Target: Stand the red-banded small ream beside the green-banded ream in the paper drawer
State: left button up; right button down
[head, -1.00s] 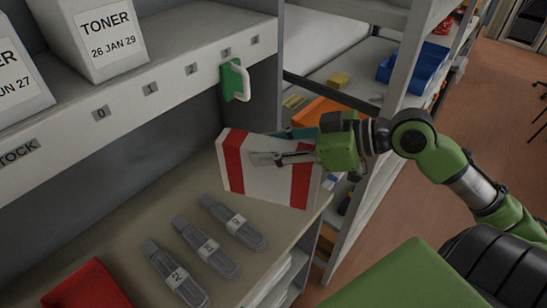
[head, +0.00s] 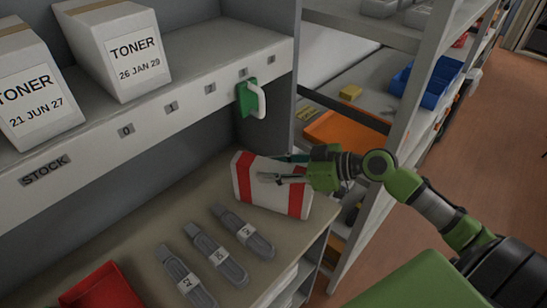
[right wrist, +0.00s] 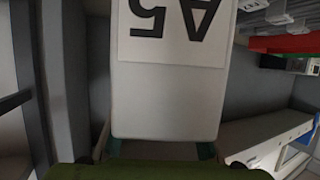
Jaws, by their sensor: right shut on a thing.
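The red-banded ream (head: 268,185), a white block with two red bands, is in my right gripper (head: 278,168). One finger lies across its near face and the other is mostly hidden behind it. The ream is tilted over the right part of the worktop; I cannot tell whether it touches. In the right wrist view the ream (right wrist: 168,95) fills the middle, with an upside-down A5 label and the fingers at its lower end. I cannot make out the green-banded ream or the paper drawer. My left gripper is not in view.
Several grey labelled tools (head: 218,258) lie on the worktop (head: 140,240) beside a red tray (head: 95,288). A rack with an orange tray (head: 340,130) stands at the right.

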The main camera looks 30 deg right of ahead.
jog(key=shift+f, duration=0.1)
dwell(0.3)
jog(key=c, duration=1.4)
grip_release()
jog(key=shift+s+f, duration=0.1)
jog(key=shift+f, duration=0.05)
